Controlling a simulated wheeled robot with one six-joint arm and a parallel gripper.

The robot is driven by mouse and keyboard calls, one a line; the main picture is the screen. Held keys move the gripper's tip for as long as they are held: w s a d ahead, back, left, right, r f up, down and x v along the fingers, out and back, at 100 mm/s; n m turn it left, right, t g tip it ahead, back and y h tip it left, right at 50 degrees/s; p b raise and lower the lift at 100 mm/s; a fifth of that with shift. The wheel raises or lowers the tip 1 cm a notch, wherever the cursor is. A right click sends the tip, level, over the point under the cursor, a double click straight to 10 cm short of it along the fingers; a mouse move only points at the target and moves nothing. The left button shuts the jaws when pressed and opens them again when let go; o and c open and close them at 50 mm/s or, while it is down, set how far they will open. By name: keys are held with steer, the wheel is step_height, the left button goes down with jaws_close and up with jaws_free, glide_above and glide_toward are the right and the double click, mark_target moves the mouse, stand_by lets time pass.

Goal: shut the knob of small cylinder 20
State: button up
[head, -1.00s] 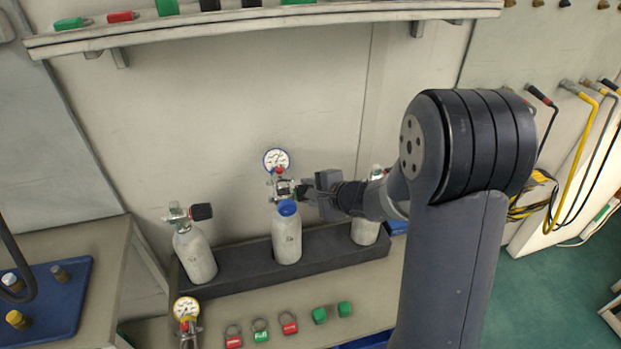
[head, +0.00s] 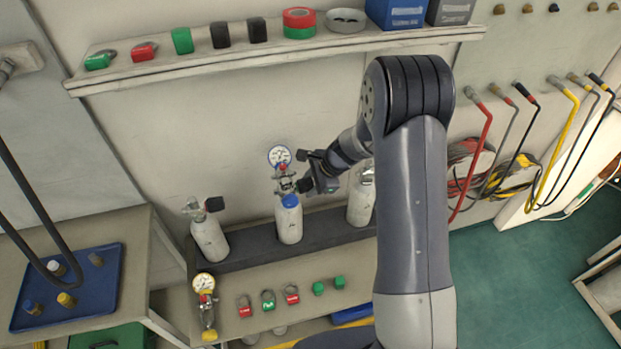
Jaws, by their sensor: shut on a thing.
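Three small grey-white cylinders stand in a dark rack: a left one (head: 210,240), a middle one (head: 289,221) with a blue collar, and a right one (head: 360,205), partly behind my arm. Their numbers are too small to read, so I cannot tell which is 20. The middle cylinder's valve carries a round blue-rimmed gauge (head: 280,157). My gripper (head: 309,186) is at the right side of that valve, shut on its knob, which the jaws mostly hide.
The dark rack (head: 255,247) stands on a bench against the wall. In front lie a yellow-rimmed gauge (head: 204,282), red and green padlocks (head: 268,299) and green caps (head: 338,282). A shelf (head: 270,57) runs above. Hoses hang at the right; a blue tray (head: 85,278) lies left.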

mark_target(310, 180)
steer(key=m+g+h, duration=0.1)
steer(key=g, duration=0.3)
steer(key=shift+w+g, duration=0.15)
steer(key=shift+g, duration=0.15)
steer(key=shift+m+g+h, duration=0.3)
steer(key=shift+m+g, duration=0.1)
steer(key=shift+g, duration=1.5)
steer(key=shift+a, duration=0.1)
steer(key=o, duration=1)
step_height(310, 180, up, 10)
steer(key=shift+r+b, duration=0.1)
steer(key=shift+b, duration=1.1)
